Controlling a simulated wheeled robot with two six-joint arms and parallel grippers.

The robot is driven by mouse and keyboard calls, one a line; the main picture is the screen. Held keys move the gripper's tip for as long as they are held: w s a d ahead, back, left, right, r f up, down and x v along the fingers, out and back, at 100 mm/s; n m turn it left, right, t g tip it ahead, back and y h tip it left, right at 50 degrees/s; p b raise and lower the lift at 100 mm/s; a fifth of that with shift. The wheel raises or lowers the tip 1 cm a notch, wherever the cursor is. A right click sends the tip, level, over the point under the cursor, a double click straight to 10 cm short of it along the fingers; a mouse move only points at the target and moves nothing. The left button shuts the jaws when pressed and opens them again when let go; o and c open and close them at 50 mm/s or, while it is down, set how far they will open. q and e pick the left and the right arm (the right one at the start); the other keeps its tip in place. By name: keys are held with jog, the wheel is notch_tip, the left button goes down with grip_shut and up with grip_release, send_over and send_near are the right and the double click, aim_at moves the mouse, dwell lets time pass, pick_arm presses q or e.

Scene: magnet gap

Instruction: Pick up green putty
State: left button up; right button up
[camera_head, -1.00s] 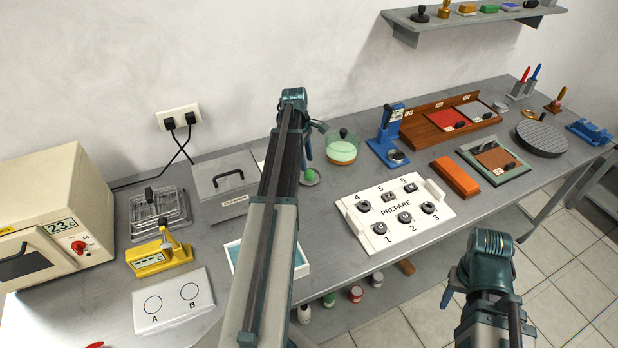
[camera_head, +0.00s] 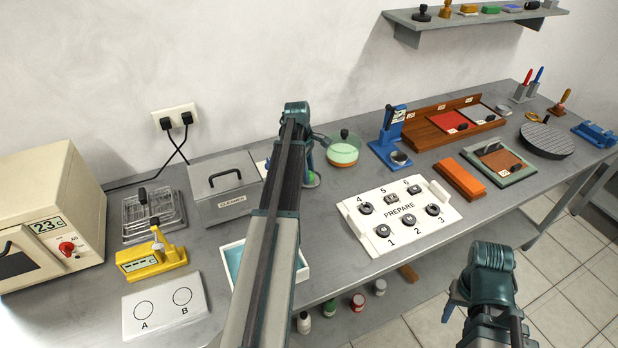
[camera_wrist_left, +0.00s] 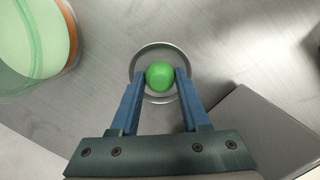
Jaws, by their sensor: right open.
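The green putty (camera_wrist_left: 160,76) is a small round ball on a round grey dish (camera_wrist_left: 143,52) in the left wrist view. My left gripper (camera_wrist_left: 161,72) has its blue fingers on either side of the putty. The fingertips are very close to it, and I cannot tell whether they press on it. In the head view, the putty (camera_head: 312,181) shows just right of my left arm, below the left gripper (camera_head: 309,163), and the arm hides part of the dish. My right gripper (camera_head: 450,303) is open, in front of the table's edge, far from the putty.
A grey lidded box (camera_head: 225,185) is on the left. A white numbered board (camera_head: 400,215), a blue stand (camera_head: 388,150) and an orange block (camera_head: 460,178) lie further right.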

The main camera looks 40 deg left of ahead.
aim_at(310, 173)
pick_arm(q)
grip_shut()
jog(key=shift+r, duration=0.1)
jog(key=shift+r+p, duration=0.9)
jog(key=shift+p, duration=0.1)
notch_tip(310, 173, up, 2)
jog(key=shift+p, duration=1)
jog(key=s+d, duration=0.3)
jog(key=s, duration=0.1)
jog(key=s+d, duration=0.3)
jog(key=s, duration=0.1)
jog(key=s+d+r+p, duration=0.1)
jog(key=s+d, duration=0.2)
jog(key=s, duration=0.2)
jog(key=shift+d, duration=0.15)
